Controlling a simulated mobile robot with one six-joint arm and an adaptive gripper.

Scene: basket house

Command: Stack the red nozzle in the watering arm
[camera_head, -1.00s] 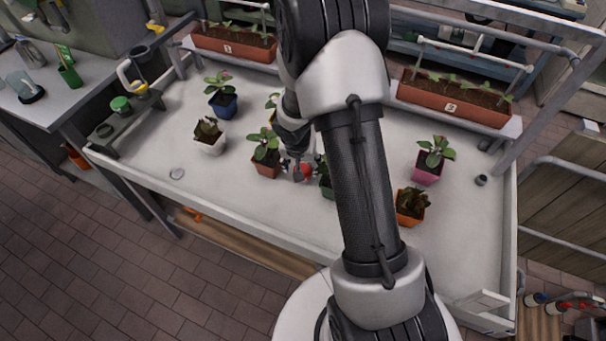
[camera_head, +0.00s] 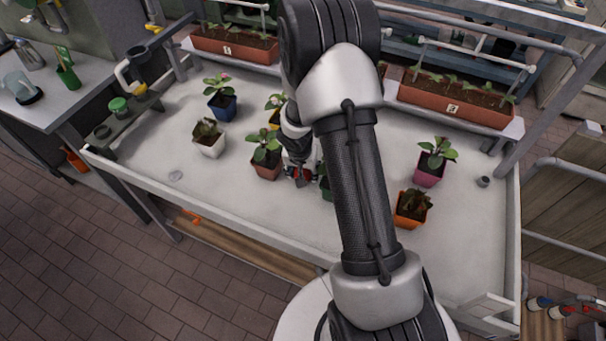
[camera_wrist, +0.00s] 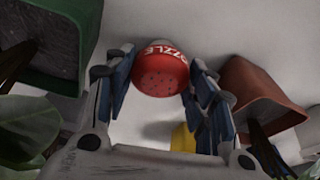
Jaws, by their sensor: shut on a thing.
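The red nozzle (camera_wrist: 160,72) shows in the wrist view as a round red head with small holes and white lettering. My gripper (camera_wrist: 158,82) is shut on it, with blue-grey finger pads on both sides. In the head view my gripper (camera_head: 300,178) is low over the white table, between potted plants, with a bit of red at its fingers. Whether the nozzle touches the table is hard to tell. White pipe frames (camera_head: 475,52) stand over the planters at the back; I cannot tell which part is the watering arm.
A brown pot (camera_head: 266,168) stands close left of my gripper and a dark green pot (camera_head: 327,188) close right. A yellow pot (camera_wrist: 183,138) shows in the wrist view. An orange pot (camera_head: 410,212) and a pink pot (camera_head: 428,175) stand right. The table's front left is mostly clear.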

